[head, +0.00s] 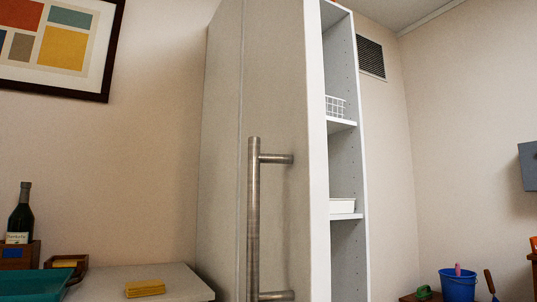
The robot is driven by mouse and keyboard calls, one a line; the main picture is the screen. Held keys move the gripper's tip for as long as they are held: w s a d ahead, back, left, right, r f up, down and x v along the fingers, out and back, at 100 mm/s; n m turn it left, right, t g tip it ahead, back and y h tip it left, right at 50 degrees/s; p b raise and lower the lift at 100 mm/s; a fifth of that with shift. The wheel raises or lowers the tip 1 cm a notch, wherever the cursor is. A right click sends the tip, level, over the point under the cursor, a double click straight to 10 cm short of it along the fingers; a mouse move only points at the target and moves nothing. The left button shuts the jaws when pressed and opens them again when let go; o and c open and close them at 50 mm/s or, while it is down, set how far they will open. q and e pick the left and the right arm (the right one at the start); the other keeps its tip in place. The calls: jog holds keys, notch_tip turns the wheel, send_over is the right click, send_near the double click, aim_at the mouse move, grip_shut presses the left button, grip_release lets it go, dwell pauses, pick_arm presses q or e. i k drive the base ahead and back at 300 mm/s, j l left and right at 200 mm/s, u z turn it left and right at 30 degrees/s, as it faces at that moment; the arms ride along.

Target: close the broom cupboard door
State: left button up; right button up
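The tall broom cupboard (219,150) stands against the back wall in the middle of the head view. Its pale door (283,100) stands open, swung out toward me, with its outer face turned to the left and its free edge near me on the right. A long vertical metal bar handle (254,215) is fixed to that face by two short posts. The open inside shows to the right of the door edge. Neither of my grippers is in view, and nothing touches the handle. The lower part of the door is cut off.
Inside the cupboard, a white wire basket (335,106) and a white tray (342,206) sit on shelves. A blue bucket (458,285) stands at lower right.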

aim_at(284, 247)
jog(key=j, duration=0.2)
jog(key=k+j+z, duration=0.15)
jog(key=j, duration=0.3)
jog(key=k+j+z, duration=0.15)
jog(key=j, duration=0.3)
jog(key=k+j+z, duration=0.2)
jog(key=j, duration=0.25)
jog(key=k+j+z, duration=0.15)
jog(key=j, duration=0.25)
jog(key=k+j+z, duration=0.15)
jog(key=k+j, duration=0.2)
